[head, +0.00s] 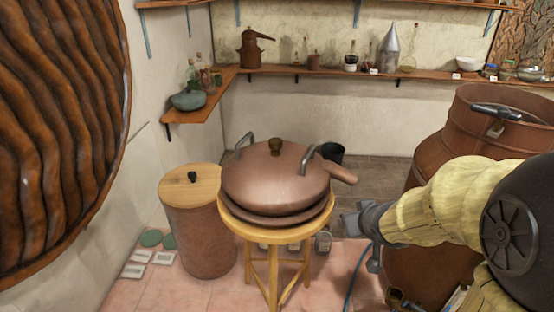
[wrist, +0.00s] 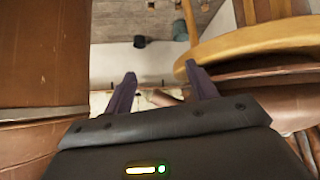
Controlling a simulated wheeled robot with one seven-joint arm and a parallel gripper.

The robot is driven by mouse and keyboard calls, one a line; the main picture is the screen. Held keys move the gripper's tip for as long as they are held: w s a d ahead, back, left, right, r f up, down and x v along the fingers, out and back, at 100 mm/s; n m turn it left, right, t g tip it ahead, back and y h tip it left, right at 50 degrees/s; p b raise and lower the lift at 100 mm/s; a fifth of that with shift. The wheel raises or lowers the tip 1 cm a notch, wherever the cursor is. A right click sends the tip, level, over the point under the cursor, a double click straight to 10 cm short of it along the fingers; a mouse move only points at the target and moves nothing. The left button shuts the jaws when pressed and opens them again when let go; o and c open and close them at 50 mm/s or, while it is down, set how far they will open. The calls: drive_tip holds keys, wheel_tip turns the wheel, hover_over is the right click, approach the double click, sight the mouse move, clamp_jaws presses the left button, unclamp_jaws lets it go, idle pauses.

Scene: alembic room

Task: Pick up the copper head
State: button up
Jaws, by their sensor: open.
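The copper head (head: 275,177) is a wide domed copper vessel with two grey loop handles, a brass knob on top and a spout pointing right. It rests on a round wooden stool (head: 262,232) in the head view. In the wrist view, part of the copper head (wrist: 295,120) shows at the right edge, beside the stool's rim (wrist: 260,42). My gripper (head: 350,224) is to the right of the stool, below the spout and apart from it. In the wrist view, my gripper (wrist: 160,70) has its two dark fingers spread, with nothing held between them.
A copper barrel with a wooden lid (head: 190,178) stands left of the stool. A large copper vessel (head: 450,130) stands right, behind my arm. A black bucket (head: 331,152) is behind the copper head. Shelves (head: 300,72) with bottles line the walls. Small tiles lie on the floor at left.

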sight(280, 143)
drive_tip(key=w+a+r+n+y+p, duration=0.1)
drive_tip(key=a+r+n+y+p, duration=0.2)
drive_tip(key=r, duration=0.6)
drive_tip(key=w+a+r+n+y+p, duration=0.1)
drive_tip(key=a+r+n+y+p, duration=0.2)
drive_tip(key=r, duration=0.6)
drive_tip(key=a+y+p, duration=0.2)
drive_tip(key=y, duration=0.1)
drive_tip(key=shift+w+a+r+n+p, duration=0.2)
drive_tip(key=shift+w+r+n+p, duration=0.05)
drive_tip(key=shift+r+n+p, duration=0.15)
drive_tip(key=p+x, duration=0.2)
drive_tip(key=x, duration=1)
drive_tip(key=shift+w+a+r, duration=0.1)
drive_tip(key=shift+w+a, duration=0.05)
